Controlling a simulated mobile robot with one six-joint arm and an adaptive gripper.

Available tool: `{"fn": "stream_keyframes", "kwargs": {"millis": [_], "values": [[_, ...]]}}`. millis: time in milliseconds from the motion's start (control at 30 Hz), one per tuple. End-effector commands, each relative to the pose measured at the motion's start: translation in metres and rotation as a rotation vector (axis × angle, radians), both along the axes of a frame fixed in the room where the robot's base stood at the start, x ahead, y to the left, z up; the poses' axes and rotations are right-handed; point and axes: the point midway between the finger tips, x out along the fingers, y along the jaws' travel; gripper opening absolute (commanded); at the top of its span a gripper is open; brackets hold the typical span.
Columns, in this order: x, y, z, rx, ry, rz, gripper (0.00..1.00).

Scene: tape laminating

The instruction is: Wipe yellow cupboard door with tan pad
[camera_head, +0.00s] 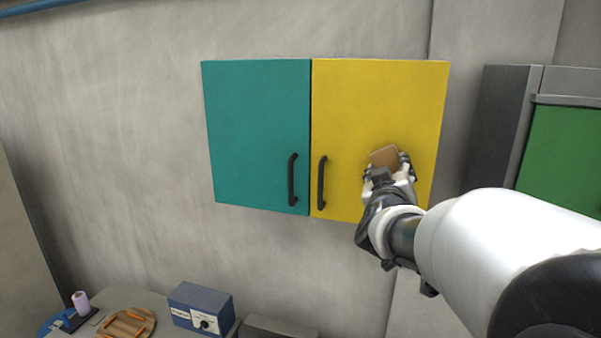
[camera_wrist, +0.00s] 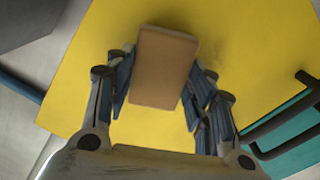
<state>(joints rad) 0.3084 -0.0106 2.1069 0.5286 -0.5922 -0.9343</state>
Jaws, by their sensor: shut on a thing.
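The yellow cupboard door (camera_head: 350,105) is the right-hand door of a wall cupboard, and it is shut. It fills most of the wrist view (camera_wrist: 255,55). The tan pad (camera_head: 385,157) is a small block in front of the door's lower right part. In the wrist view the pad (camera_wrist: 162,68) sits between the fingers. My gripper (camera_head: 390,168) is shut on the pad, and its fingers (camera_wrist: 160,95) hold it from both sides. The pad is at or close to the door surface; I cannot tell whether they touch.
A black handle (camera_head: 322,183) stands out on the yellow door, left of my gripper. The teal door (camera_head: 255,130) with its own handle (camera_head: 292,180) adjoins it. A grey cabinet with a green panel (camera_head: 562,155) is at right. Below are a blue box (camera_head: 200,305) and a round wooden board (camera_head: 127,323).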

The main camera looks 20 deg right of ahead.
Motion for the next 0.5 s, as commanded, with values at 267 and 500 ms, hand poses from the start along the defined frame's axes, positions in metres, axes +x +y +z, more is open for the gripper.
{"fn": "stream_keyframes", "kwargs": {"millis": [267,500], "values": [[-0.01,-0.015,-0.002,0.0,-0.003,-0.004,0.25],[-0.021,-0.029,-0.001,-0.001,-0.002,-0.002,0.25]]}}
